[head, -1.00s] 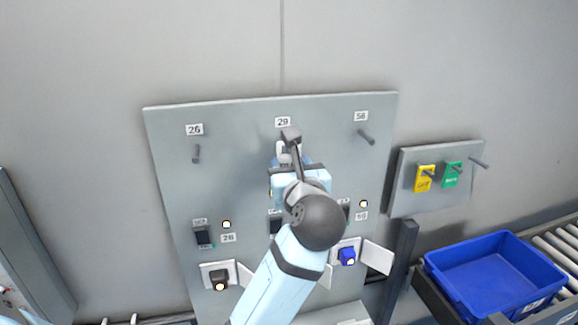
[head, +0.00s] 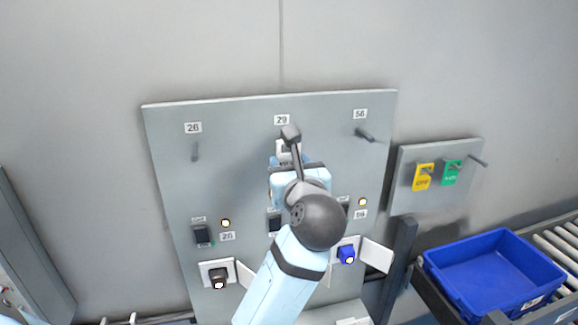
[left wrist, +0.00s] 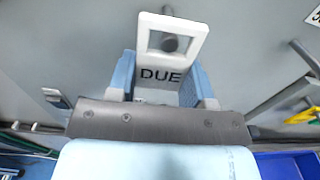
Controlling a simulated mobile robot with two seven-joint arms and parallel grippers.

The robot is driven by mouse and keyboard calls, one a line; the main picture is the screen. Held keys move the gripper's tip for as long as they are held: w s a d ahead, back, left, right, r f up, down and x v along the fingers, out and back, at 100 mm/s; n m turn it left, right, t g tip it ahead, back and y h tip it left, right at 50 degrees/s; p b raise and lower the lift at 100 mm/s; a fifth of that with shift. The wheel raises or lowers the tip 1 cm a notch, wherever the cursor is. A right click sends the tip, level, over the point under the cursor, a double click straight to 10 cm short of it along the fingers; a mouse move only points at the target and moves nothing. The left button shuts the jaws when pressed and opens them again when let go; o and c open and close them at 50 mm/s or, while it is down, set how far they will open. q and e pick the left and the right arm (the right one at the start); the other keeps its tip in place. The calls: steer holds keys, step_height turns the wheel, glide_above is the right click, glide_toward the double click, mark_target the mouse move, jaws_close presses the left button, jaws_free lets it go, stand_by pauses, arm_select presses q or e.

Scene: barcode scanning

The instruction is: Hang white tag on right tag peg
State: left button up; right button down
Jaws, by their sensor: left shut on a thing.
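My left gripper (head: 287,158) is shut on the white tag (left wrist: 148,35), which has a square window and the word DUE. The tag is partly hidden by the gripper in the head view (head: 284,148). A grey peg end (left wrist: 170,43) shows inside the tag's window; I cannot tell whether the peg passes through or lies behind it. The gripper is in front of the large board, below label 29. The board's right peg (head: 366,135), below label 56, is bare. The small board's right peg (head: 479,161) is also bare. My right gripper is not in view.
The large grey board (head: 240,120) also has a left peg (head: 196,152). A yellow tag (head: 423,178) and a green tag (head: 451,174) hang on the small board (head: 405,190). A blue bin (head: 490,270) stands at lower right.

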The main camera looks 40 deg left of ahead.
arm_select(q)
steer(key=shift+v, duration=1.65)
steer(key=b+v, duration=0.1)
steer(key=v, duration=0.5)
steer(key=shift+f, duration=0.1)
steer(key=shift+a, duration=0.1)
stand_by(0.8)
steer(key=x, duration=0.7)
steer(key=d+f+m+t+h, duration=0.2)
steer(key=f+m+h, duration=0.1)
steer(key=f, duration=0.5)
steer(key=s+d+f+m+t+h, duration=0.1)
steer(key=d+f+m+t+h, duration=0.1)
steer(key=f+h, duration=0.4)
steer(key=d+f+m+t+h, duration=0.2)
steer(key=f+m+h, duration=0.2)
steer(key=f, duration=0.7)
steer(key=shift+s+d+f+m+h+p, duration=0.2)
steer(key=shift+s+m+h+p, duration=0.1)
steer(key=shift+m+h+p, duration=0.15)
